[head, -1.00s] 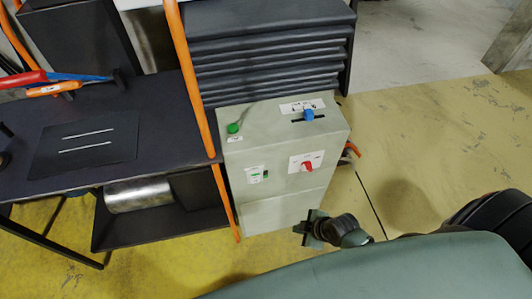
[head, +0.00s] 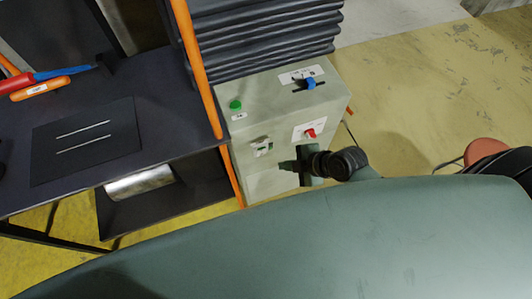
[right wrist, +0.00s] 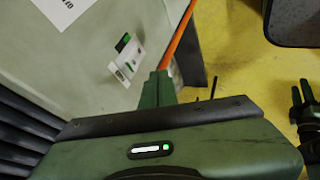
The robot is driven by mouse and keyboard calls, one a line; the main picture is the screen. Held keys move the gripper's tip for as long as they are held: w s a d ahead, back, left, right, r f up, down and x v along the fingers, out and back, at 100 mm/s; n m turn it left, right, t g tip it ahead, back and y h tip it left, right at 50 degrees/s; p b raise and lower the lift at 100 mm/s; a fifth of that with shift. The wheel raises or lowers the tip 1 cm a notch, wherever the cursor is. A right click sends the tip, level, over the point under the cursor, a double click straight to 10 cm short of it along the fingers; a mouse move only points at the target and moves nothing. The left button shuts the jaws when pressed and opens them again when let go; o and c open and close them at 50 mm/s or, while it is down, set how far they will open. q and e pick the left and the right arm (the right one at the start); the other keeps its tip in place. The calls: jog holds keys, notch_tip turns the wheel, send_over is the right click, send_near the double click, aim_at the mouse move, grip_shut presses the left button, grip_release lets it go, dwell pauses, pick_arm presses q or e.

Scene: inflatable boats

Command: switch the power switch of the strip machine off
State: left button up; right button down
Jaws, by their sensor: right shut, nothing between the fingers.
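The strip machine is a pale grey-green cabinet (head: 282,104). Its front has a small switch plate (head: 262,147) with green and dark parts, and a red knob (head: 310,133) on a white label. The switch plate also shows in the right wrist view (right wrist: 126,58). I cannot read which control is marked as power. My right gripper (head: 284,166) is shut and empty, in front of the cabinet, just below and right of the switch plate. In the right wrist view its fingers (right wrist: 160,78) point toward the plate's lower right; contact is unclear. A dark pronged part at that view's right edge may be my left gripper (right wrist: 303,95).
The cabinet top has a green button (head: 235,105) and a blue lever (head: 310,84). An orange post (head: 196,70) stands at its left, beside a dark bench (head: 100,95) with tools. Open yellowish floor (head: 420,110) lies to the right.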

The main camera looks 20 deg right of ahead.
aim_at(258, 153)
pick_arm(q)
jog(key=shift+w+a+r+p, duration=0.15)
jog(key=shift+w+r+p, duration=0.1)
jog(key=shift+r+p, duration=0.3)
jog(key=shift+w+a+r+p, duration=0.1)
jog(key=shift+w+r+p, duration=0.1)
jog(key=shift+r+p, duration=0.3)
pick_arm(e)
jog(key=w+a+f, duration=0.3)
jog(key=w+f, duration=0.3)
jog(key=w, duration=0.2)
jog(key=shift+a, duration=0.3)
pick_arm(q)
jog(key=shift+f, duration=0.1)
pick_arm(e)
jog(key=shift+w, duration=0.1)
jog(key=shift+w+d+r+b, duration=0.1)
jog(key=shift+w+b, duration=0.2)
jog(key=shift+b, duration=0.1)
jog(key=shift+r, duration=0.1)
pick_arm(q)
jog(key=shift+s+f, duration=0.1)
pick_arm(e)
jog(key=shift+r, duration=0.1)
